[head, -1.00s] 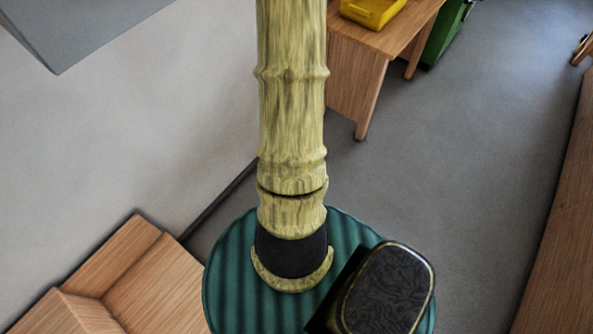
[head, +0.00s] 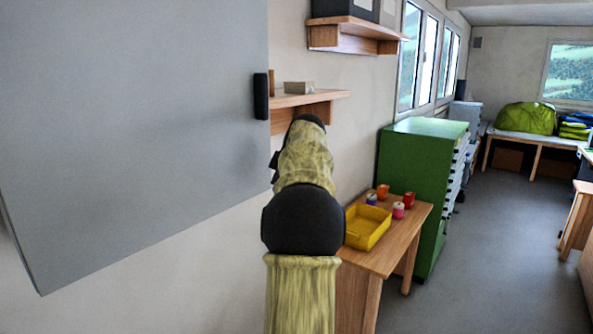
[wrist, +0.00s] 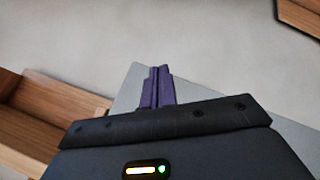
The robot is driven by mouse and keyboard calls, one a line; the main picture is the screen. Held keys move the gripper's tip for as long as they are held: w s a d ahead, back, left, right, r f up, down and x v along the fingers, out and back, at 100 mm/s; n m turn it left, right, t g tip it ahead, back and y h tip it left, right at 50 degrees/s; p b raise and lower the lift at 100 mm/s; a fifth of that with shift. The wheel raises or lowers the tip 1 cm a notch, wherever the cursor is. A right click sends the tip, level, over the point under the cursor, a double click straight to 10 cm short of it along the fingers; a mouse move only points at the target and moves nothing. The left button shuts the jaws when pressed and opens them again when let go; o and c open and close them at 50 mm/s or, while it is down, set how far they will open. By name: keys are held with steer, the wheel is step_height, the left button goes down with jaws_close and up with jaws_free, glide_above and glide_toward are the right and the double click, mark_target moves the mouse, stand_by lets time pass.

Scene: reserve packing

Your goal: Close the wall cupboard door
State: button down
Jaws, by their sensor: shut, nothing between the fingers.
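The wall cupboard door (head: 140,130) is a large flat grey panel filling the left of the head view. Its black upright handle (head: 261,96) is near its right edge. I cannot tell from here whether the door is fully flush with its cupboard. My arm rises right of the door's lower part, and my gripper is hidden behind its links in the head view. In the wrist view my gripper (wrist: 157,72) shows purple fingers together and empty. A grey flat surface (wrist: 285,130) lies behind them; I cannot tell whether they touch it.
Wooden shelves (head: 318,97) are on the wall right of the door. A wooden table (head: 400,235) with a yellow tray (head: 367,228) and several small jars stands beyond my arm, beside a green drawer cabinet (head: 410,165). Open floor (head: 470,270) lies at the right.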

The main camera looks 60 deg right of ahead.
step_height(320, 180, up, 6)
steer(key=s+d, duration=0.2)
steer(key=s, duration=0.1)
steer(key=shift+d+f, duration=0.2)
steer(key=shift+d, duration=0.15)
steer(key=shift+d, duration=0.1)
steer(key=shift+w+f, duration=0.1)
stand_by(0.4)
